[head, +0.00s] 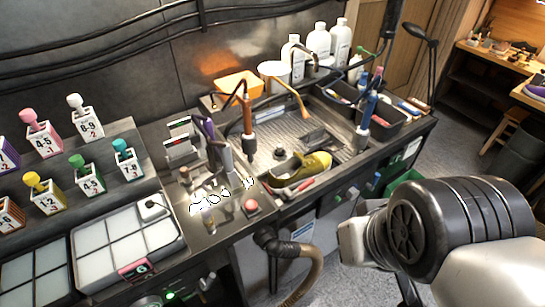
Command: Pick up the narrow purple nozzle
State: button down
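A slim purple piece (209,129) stands upright at the left of the sink, among tall narrow tools. It may be the narrow purple nozzle, but it is too small to be sure. A paler lavender-grey upright piece (228,157) stands close beside it and partly overlaps it. My arm fills the lower right of the head view, well apart from these pieces. I cannot make out my gripper's fingers in this view.
A yellow-green sneaker (302,168) lies at the sink's front. An orange-brown handled tool (248,118) stands behind it. Numbered white blocks with coloured knobs, such as the pink one (42,138), line the left. White bottles (318,42) and black bins (378,122) stand at the back right.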

aim_at(208, 125)
jog(key=i+j+u, duration=0.15)
jog(key=u, duration=0.35)
jog(key=i+j+u, duration=0.1)
jog(key=u, duration=0.35)
jog(key=i+u, duration=0.3)
jog(key=u, duration=0.2)
